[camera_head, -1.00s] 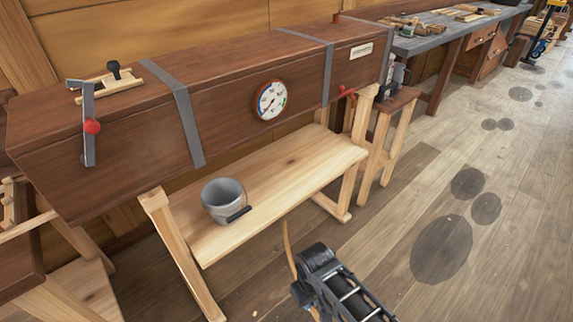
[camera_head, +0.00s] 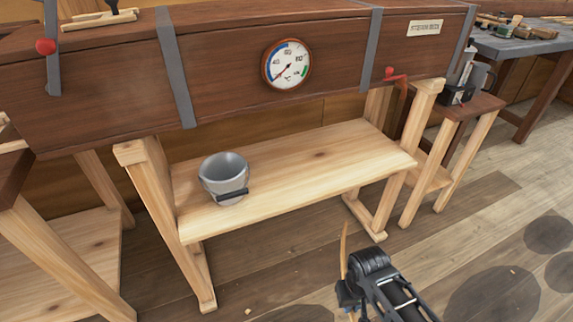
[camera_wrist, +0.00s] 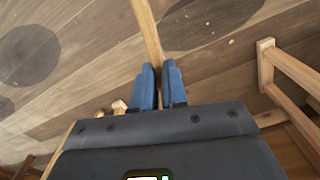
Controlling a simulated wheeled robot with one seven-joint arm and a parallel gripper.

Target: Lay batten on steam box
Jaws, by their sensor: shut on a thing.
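The steam box (camera_head: 228,72) is a long dark brown wooden box with grey metal straps, a round dial gauge (camera_head: 287,64) and a small label plate. It lies across the upper part of the head view, on pale wooden trestles. My gripper (camera_head: 346,293) is low in the head view, in front of the box and below its level. It is shut on the batten (camera_head: 344,245), a thin pale wooden strip. In the wrist view the batten (camera_wrist: 148,35) runs up between the blue fingers of my gripper (camera_wrist: 159,75). The batten's lower part is mostly hidden.
A grey bucket (camera_head: 224,178) stands on the pale shelf (camera_head: 300,162) under the box. A small stand (camera_head: 465,115) and a grey workbench (camera_head: 515,45) are at right. Floor is open at lower right.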

